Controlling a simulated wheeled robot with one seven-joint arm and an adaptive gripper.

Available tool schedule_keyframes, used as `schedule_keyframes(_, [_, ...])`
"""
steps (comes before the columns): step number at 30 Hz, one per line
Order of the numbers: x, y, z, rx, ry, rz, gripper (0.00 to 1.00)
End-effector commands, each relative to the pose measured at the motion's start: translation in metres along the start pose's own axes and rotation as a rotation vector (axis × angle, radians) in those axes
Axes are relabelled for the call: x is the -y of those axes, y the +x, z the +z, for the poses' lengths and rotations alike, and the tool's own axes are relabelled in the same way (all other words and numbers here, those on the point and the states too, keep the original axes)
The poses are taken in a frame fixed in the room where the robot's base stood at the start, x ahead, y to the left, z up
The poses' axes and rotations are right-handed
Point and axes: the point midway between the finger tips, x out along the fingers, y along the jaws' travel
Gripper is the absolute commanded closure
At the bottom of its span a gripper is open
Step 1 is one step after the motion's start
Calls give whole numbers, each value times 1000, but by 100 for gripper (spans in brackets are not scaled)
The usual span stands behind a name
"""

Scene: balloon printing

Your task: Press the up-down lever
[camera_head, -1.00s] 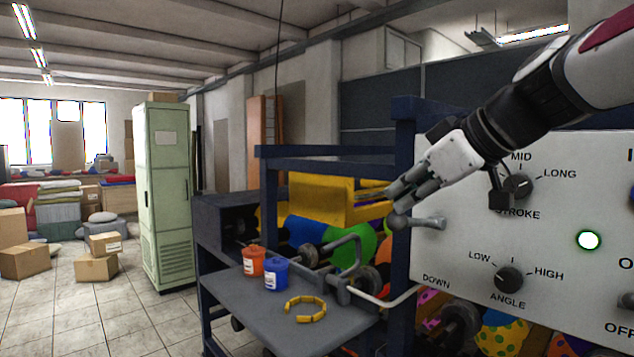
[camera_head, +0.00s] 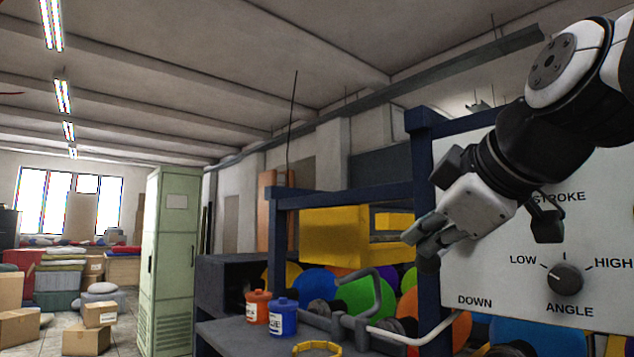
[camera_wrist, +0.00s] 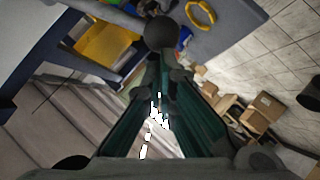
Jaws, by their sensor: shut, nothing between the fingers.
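The up-down lever is on the left part of the light grey control panel (camera_head: 500,265), above the word DOWN. In the wrist view the knob (camera_wrist: 160,33) sits right at the tips of my fingers. My gripper (camera_head: 420,238) is shut and empty, pointing left and down over the lever. The fingertips look to be on or very near the knob; contact cannot be told for certain. The gripper also shows in the wrist view (camera_wrist: 156,62).
The ANGLE dial (camera_head: 565,279) is to the right on the panel. A dark blue frame post (camera_head: 421,165) stands at the panel's left edge. An orange cup (camera_head: 257,306), a blue cup (camera_head: 283,316) and a yellow ring (camera_head: 318,349) are on the grey shelf at lower left.

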Motion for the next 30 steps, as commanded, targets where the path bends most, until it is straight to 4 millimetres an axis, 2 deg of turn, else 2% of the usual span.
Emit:
schedule_keyframes(1, [7,6,6,-1,-21,14,100])
schedule_keyframes(9, [19,15,20,-2,-127,90,100])
schedule_keyframes(21, [25,24,33,1,-223,159,100])
schedule_keyframes(30, [25,25,35,1,-243,173,100])
